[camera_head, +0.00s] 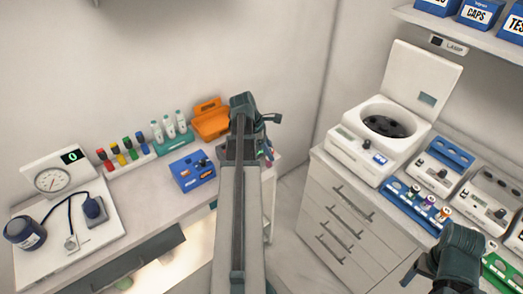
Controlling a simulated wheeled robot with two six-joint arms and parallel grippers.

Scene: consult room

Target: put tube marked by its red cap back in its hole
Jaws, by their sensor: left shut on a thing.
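My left gripper (262,117) is at the end of my arm, which rises through the middle of the head view. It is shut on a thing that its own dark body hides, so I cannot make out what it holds. I cannot make out a red-capped tube with certainty. A blue rack (397,202) on the right counter holds several tubes with coloured caps, one purple and one orange. My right gripper (425,275) is low at the right, near the front of that counter. I cannot tell whether its jaws are open.
The left counter holds a gauge device (52,180), several colour-marked bottles (118,156), a teal rack (174,143), a blue box (191,172) and an orange case (211,122). A centrifuge (350,150) with raised lid stands right, beside white devices. A green rack (498,275) is at lower right.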

